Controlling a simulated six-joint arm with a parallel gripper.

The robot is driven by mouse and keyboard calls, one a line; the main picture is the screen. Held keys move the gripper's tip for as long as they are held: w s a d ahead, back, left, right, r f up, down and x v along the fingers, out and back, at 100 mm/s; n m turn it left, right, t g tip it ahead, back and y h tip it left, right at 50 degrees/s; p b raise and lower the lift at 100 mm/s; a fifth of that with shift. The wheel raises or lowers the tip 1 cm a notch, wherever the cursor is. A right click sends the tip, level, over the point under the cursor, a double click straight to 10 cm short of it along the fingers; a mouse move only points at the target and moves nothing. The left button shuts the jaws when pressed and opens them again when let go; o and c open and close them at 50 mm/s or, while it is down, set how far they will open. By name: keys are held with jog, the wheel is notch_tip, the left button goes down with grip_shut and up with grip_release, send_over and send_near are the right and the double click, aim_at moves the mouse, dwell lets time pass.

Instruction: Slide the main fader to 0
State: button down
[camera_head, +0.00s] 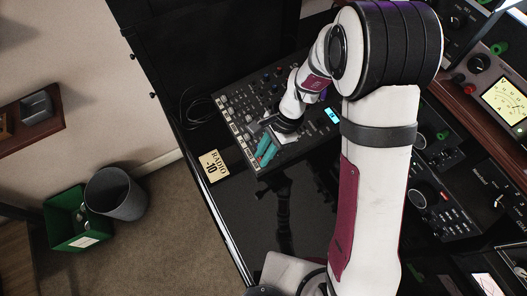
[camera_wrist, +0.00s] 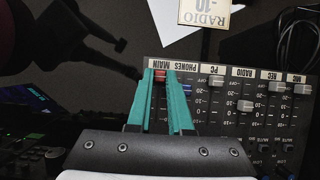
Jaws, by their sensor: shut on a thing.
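The mixer panel (camera_head: 312,150) lies on the dark desk. In the wrist view it appears upside down, with a label strip (camera_wrist: 235,73) reading MAIN, PHONES, PC, RADIO, REC and MIC. The main fader (camera_wrist: 160,77) has a red cap at the label end of its track, under the MAIN label. My gripper (camera_wrist: 160,72) has its teal fingers on both sides of this cap, shut on it. In the head view my gripper (camera_head: 264,150) reaches down onto the panel's near edge. The main track's scale marks are hidden by the fingers.
The blue phones fader (camera_wrist: 186,90) sits close beside my right finger. Pale faders for PC (camera_wrist: 216,81), radio (camera_wrist: 245,106), REC (camera_wrist: 275,87) and MIC (camera_wrist: 302,89) stand further right. A card reading RADIO -10 (camera_head: 214,165) lies beside the panel.

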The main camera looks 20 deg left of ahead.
aim_at(279, 152)
jog(key=shift+w+d+r, duration=0.15)
jog(key=shift+w+d, duration=0.65)
jog(key=shift+w+d+r, duration=0.1)
jog(key=shift+w+d, duration=0.7)
jog(key=c, duration=1.1)
grip_release()
jog(key=v, duration=1.5)
jog(key=shift+r, duration=0.4)
jog(key=shift+d, duration=0.1)
jog(key=s+d+r+n+t, duration=0.1)
jog(key=s+d, duration=0.3)
jog(key=s, duration=0.7)
jog(key=s+d+r+n+t+h, duration=0.1)
jog(key=s+d, duration=0.3)
jog(key=s, duration=0.7)
jog(key=shift+s+r+n+t, duration=0.2)
jog(key=shift+n+t, duration=0.3)
jog(key=shift+n, duration=0.2)
